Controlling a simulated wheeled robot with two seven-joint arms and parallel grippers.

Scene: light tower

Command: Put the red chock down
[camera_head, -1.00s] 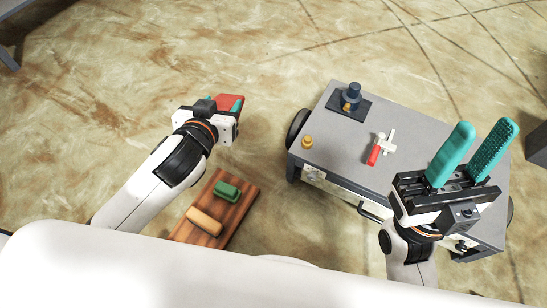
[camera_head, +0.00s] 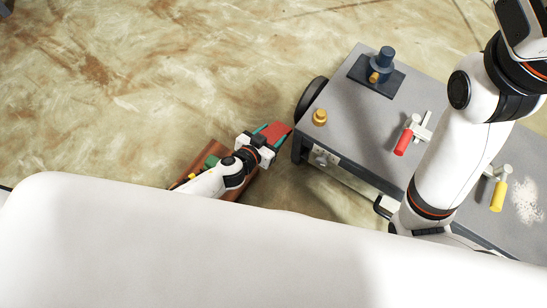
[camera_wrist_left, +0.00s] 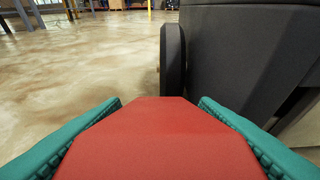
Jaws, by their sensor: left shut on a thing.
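The red chock (camera_head: 275,131) is held between the teal fingers of my left gripper (camera_head: 268,133). In the left wrist view the red chock (camera_wrist_left: 162,140) fills the lower middle, with a teal finger pressed along each side. The chock is close to the dark wheel (camera_head: 311,98) at the cart's left corner, apart from it in the head view. In the left wrist view the wheel (camera_wrist_left: 173,60) stands ahead of the chock. I cannot tell whether the chock touches the floor. My right arm crosses the cart at the right, and its gripper is out of the picture.
The grey cart (camera_head: 350,130) carries a dark blue post on a plate (camera_head: 380,75), a brass knob (camera_head: 320,117), a red-handled clamp (camera_head: 405,140) and a yellow-handled clamp (camera_head: 498,195). Open floor lies at left.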

